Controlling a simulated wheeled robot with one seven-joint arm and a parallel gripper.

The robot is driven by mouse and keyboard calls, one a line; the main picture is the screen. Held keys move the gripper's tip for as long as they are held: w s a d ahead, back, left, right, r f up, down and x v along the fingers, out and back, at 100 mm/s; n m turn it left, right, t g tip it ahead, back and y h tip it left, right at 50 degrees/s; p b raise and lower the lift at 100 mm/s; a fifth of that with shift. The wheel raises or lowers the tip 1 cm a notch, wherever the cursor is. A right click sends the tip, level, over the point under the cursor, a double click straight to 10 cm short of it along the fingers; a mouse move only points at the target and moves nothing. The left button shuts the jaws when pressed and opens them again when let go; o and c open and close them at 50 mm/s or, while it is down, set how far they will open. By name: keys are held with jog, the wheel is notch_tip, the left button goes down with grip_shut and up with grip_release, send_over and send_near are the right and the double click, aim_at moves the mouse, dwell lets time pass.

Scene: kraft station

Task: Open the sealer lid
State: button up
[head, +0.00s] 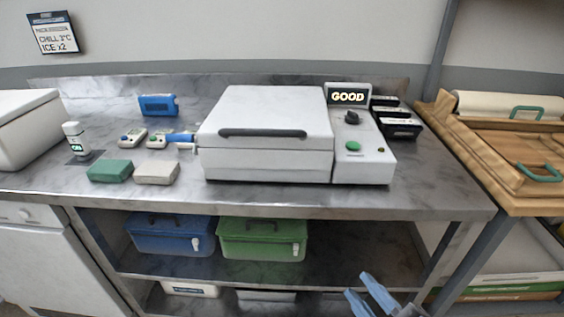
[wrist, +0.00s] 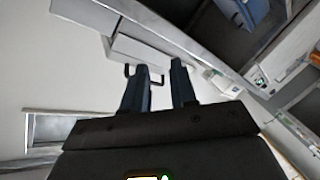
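The sealer (head: 270,166) is a white box on the steel bench in the head view. Its lid (head: 270,106) is down, with a dark bar handle (head: 262,133) along the front. A panel on its right has a display reading GOOD (head: 347,97), a black knob (head: 352,118) and a green button (head: 353,146). My gripper (head: 359,285) is at the bottom of the head view, below the bench top and well away from the handle. In the wrist view my gripper (wrist: 160,68) has its blue fingers apart with nothing between them.
Left of the sealer are a green block (head: 110,171), a grey block (head: 157,173), small devices and a blue box (head: 158,105). A blue bin (head: 168,238) and a green bin (head: 262,240) sit on the shelf below. A wooden table (head: 510,160) stands at the right.

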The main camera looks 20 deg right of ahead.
jog(key=w+a+r+n+t+y+b, duration=0.1)
jog(key=w+r+n+y, duration=0.1)
jog(key=w+n, duration=0.35)
jog(key=w+a+r+n+y+b, duration=0.1)
jog(key=w+a+r+n, duration=0.15)
jog(key=w, duration=0.55)
jog(key=n+y+b, duration=0.2)
jog(key=n+y, duration=0.2)
jog(key=n, duration=0.3)
send_near(267, 135)
jog(key=x, duration=0.4)
jog(key=p+x, duration=0.2)
jog(key=x, duration=0.4)
jog(key=shift+w, duration=0.1)
jog(key=shift+w+a, duration=0.3)
jog(key=shift+w, duration=0.25)
jog(key=shift+c, duration=0.4)
grip_shut()
